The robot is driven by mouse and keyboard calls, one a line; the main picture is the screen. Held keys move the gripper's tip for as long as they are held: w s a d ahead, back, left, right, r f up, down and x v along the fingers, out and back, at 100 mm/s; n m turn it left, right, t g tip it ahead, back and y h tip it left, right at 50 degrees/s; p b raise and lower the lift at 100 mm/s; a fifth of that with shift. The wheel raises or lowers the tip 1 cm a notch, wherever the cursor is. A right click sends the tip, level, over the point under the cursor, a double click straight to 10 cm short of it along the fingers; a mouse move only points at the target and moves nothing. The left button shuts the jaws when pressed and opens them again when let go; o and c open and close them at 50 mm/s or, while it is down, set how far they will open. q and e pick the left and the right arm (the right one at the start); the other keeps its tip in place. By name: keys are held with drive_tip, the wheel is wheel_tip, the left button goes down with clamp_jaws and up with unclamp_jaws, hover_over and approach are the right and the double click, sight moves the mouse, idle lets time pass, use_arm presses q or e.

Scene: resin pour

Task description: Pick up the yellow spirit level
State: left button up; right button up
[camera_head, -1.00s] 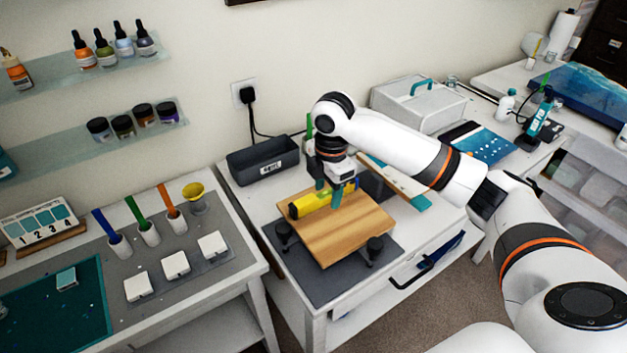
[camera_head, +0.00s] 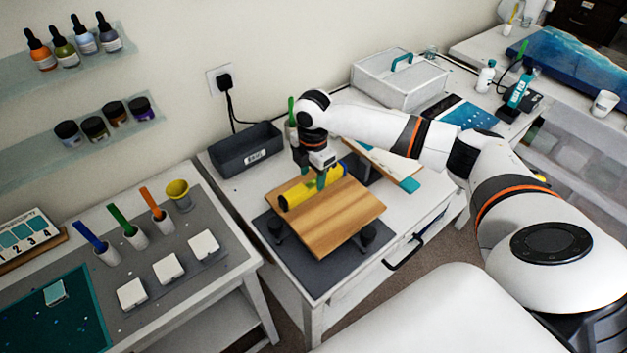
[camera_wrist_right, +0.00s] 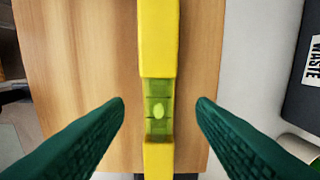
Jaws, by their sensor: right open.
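The yellow spirit level (camera_head: 296,197) lies along the back left edge of a wooden board (camera_head: 333,218). In the right wrist view the level (camera_wrist_right: 158,45) runs from top to bottom, with a green vial and a bubble near its middle. My right gripper (camera_head: 318,180) is just above or around the level in the head view. In the right wrist view its green fingers (camera_wrist_right: 160,103) are open, one on each side of the level, with a gap on both sides. Whether the fingertips are down to the level's height is hard to tell. My left gripper is not in view.
The board rests on black knobbed supports (camera_head: 368,234) on a grey mat (camera_head: 316,282). A dark bin (camera_head: 240,155) labelled waste stands behind. Cups with coloured sticks (camera_head: 136,238) stand on the left table.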

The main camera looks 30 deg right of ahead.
wheel_tip(320, 180, down, 2)
drive_tip(key=shift+s, duration=0.1)
drive_tip(key=shift+f, duration=0.35)
drive_tip(key=c, duration=1.1)
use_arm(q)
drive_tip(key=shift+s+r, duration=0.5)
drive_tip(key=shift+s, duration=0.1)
use_arm(e)
clamp_jaws()
